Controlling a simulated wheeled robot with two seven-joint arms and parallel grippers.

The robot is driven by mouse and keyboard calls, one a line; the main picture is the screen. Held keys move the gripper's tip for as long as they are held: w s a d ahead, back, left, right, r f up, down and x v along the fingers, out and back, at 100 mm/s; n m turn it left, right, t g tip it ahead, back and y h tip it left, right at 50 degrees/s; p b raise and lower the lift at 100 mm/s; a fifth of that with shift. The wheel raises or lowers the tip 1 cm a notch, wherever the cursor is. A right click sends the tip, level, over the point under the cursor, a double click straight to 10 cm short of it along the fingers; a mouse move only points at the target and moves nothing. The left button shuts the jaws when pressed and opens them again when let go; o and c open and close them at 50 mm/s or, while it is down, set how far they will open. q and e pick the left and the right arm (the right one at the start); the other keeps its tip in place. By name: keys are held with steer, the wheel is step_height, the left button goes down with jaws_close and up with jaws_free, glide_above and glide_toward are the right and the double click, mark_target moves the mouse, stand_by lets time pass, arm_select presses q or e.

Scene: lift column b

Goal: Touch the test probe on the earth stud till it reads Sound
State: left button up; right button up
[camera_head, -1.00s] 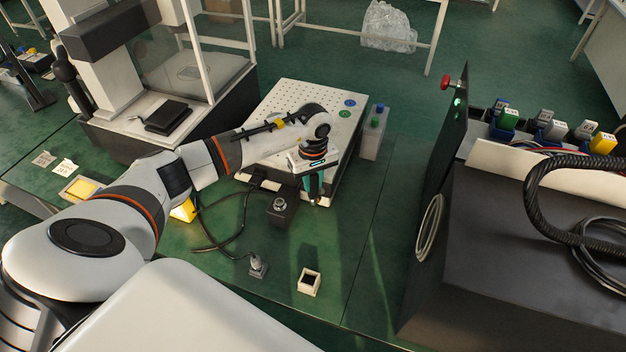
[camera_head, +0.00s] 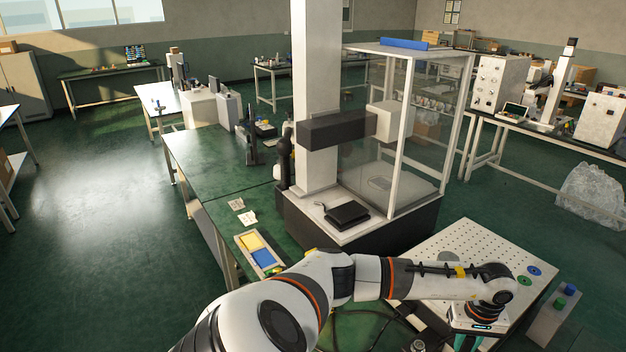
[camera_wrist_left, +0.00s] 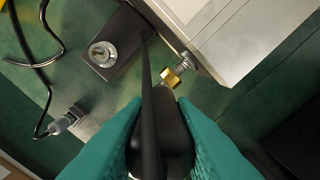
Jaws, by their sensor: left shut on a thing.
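In the left wrist view the teal fingers of my left gripper (camera_wrist_left: 158,108) are shut on a dark probe (camera_wrist_left: 172,125). A thin black strip runs up the picture from it. A brass stud (camera_wrist_left: 173,77) sticks out from the side of a pale metal box (camera_wrist_left: 215,35), just beyond the fingertips. I cannot tell whether the probe touches the stud; its tip is hidden. In the head view my left gripper (camera_head: 468,342) is at the bottom edge, in front of the perforated plate (camera_head: 455,250), and its fingers are mostly cut off. No reading shows. My right gripper is not in view.
A dark block with a round metal fitting (camera_wrist_left: 102,54) and a cabled plug (camera_wrist_left: 66,120) lie left of the stud. A glazed enclosure (camera_head: 420,130) stands behind my left arm. A tray with yellow and blue parts (camera_head: 240,240) sits at the bench edge.

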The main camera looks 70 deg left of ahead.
arm_select(q)
steer(key=shift+r+p, duration=1.6)
steer(key=shift+r, duration=1.85)
